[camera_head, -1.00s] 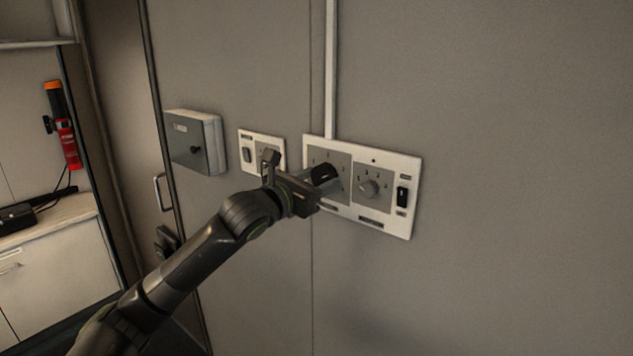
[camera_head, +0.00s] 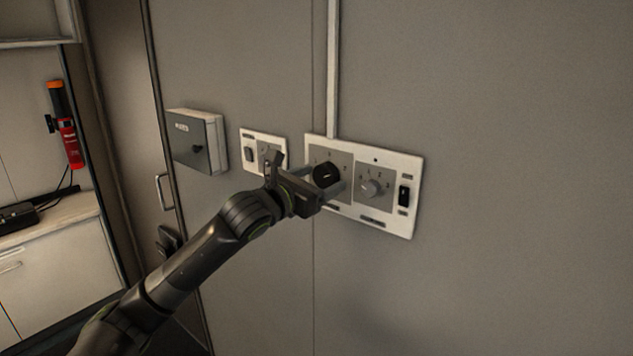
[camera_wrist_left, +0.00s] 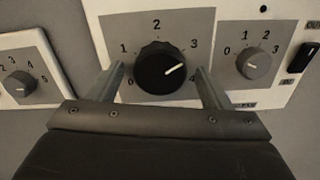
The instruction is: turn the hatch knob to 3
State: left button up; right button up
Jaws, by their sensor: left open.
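A large black knob (camera_head: 326,174) sits on the white wall panel, on a grey plate. In the left wrist view the black knob (camera_wrist_left: 158,68) has 1, 2, 3 and 4 around it. Its white mark points right and slightly up, close to 3 but a little below it, on the side of 4. My left gripper (camera_head: 327,183) is open at the black knob. In the wrist view its fingers stand to the left and right of the knob, with gaps visible. I cannot read a hatch label. My right gripper is not in view.
A smaller grey knob (camera_head: 373,188) and a black switch (camera_head: 404,195) are to the right on the same panel. A smaller panel (camera_head: 249,150) and a grey box (camera_head: 197,142) are to the left. The wall on the right is bare.

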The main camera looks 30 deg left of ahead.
pick_arm(q)
jog(key=s+a+p, duration=0.1)
jog(key=s+p, duration=1.1)
jog(key=s, duration=0.5)
jog(key=shift+s+a+p, duration=0.2)
jog(key=shift+p, duration=0.15)
dwell(0.7)
